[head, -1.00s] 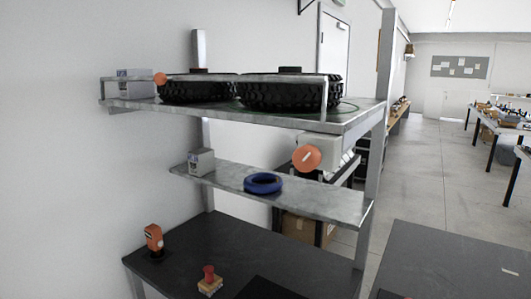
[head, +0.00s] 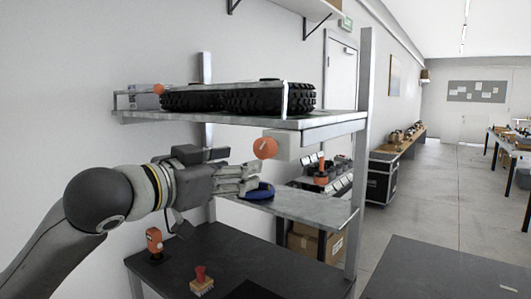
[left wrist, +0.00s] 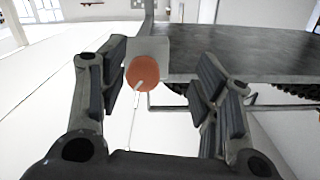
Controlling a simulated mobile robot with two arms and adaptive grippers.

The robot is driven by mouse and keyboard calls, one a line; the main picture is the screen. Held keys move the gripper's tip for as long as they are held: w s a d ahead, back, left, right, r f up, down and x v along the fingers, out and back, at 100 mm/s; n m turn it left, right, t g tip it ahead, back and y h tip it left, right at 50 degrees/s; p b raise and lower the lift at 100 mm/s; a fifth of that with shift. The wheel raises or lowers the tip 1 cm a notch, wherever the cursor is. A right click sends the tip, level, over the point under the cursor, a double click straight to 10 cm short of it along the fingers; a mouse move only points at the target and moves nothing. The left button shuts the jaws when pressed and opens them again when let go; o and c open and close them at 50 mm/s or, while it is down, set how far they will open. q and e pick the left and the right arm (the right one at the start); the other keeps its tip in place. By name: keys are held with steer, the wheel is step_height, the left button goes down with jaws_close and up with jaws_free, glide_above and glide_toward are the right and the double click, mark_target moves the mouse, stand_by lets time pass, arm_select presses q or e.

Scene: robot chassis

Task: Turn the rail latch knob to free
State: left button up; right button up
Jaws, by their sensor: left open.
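A round orange knob (head: 265,148) with a pale stripe sits on a light grey box (head: 288,146) under the right front of the upper shelf. In the left wrist view this knob (left wrist: 142,72) appears between the two fingers and beyond them, its stripe slanting. A second orange knob (head: 158,89) is at the left end of the metal rail (head: 240,85) before the tyres. My left gripper (head: 257,179) is open and empty, below and slightly left of the box knob, apart from it. It also shows in the left wrist view (left wrist: 160,85). My right gripper is not visible.
Black tyres (head: 268,98) lie on the upper shelf (head: 250,121). A blue ring (head: 262,192) lies on the middle shelf (head: 310,208), partly behind my left fingers. The dark lower bench (head: 240,262) holds an orange device (head: 154,240) and a red-knobbed block (head: 201,281).

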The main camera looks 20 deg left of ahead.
mark_target(260, 147)
arm_select(q)
steer(key=s+r, duration=0.3)
steer(key=s, duration=0.1)
steer(key=shift+m+t+h, duration=0.3)
steer(key=shift+m, duration=0.1)
steer(key=x, duration=0.3)
steer(key=p+x, duration=0.1)
steer(key=x, duration=0.2)
steer(key=p+x, duration=0.1)
steer(key=x, duration=0.2)
steer(key=shift+w+d+r, duration=0.1)
steer(key=shift+w+d, duration=0.05)
steer(key=shift+d, duration=0.3)
steer(key=shift+w+d+p, duration=0.1)
steer(key=shift+w+p, duration=0.15)
steer(key=shift+p, duration=0.05)
steer(key=shift+w, duration=0.15)
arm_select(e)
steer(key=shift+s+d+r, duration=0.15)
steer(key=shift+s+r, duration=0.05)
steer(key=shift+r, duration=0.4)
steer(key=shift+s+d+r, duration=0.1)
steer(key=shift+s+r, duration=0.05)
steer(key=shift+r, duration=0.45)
arm_select(q)
steer(key=c, duration=0.9)
steer(key=shift+c, duration=0.9)
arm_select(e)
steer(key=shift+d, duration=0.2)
